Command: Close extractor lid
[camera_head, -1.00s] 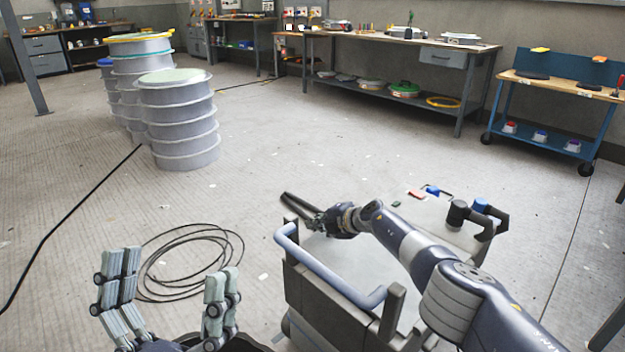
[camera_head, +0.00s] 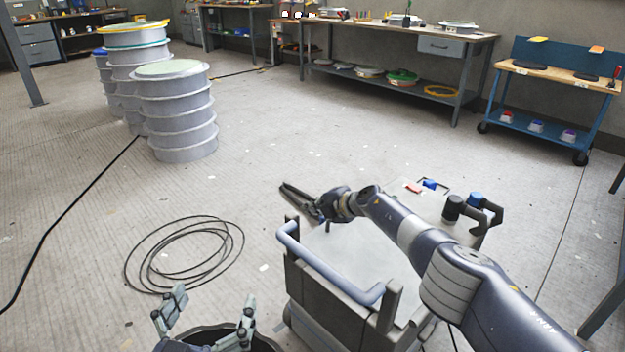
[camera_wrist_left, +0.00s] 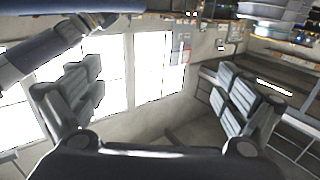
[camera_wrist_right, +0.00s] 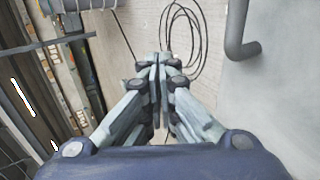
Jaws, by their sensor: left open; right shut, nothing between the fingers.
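The extractor appears to be the grey wheeled unit with a blue-grey bar handle (camera_head: 328,262) at the lower middle of the head view. Its pale flat top (camera_head: 362,252) looks level; I cannot tell which part is the lid or whether it is open. My right gripper (camera_head: 298,200) is shut and empty past the unit's far left corner, its arm crossing over the top. In the right wrist view its fingers (camera_wrist_right: 158,72) meet beside a grey bar (camera_wrist_right: 237,38). My left gripper (camera_head: 214,312) is open and empty, left of the unit; its spread fingers also show in the left wrist view (camera_wrist_left: 160,95).
A coiled black cable (camera_head: 185,255) lies on the floor. Ribbed grey drums (camera_head: 180,112) stand back left, a workbench (camera_head: 400,38) and blue trolley (camera_head: 550,95) at the back. The middle floor is clear.

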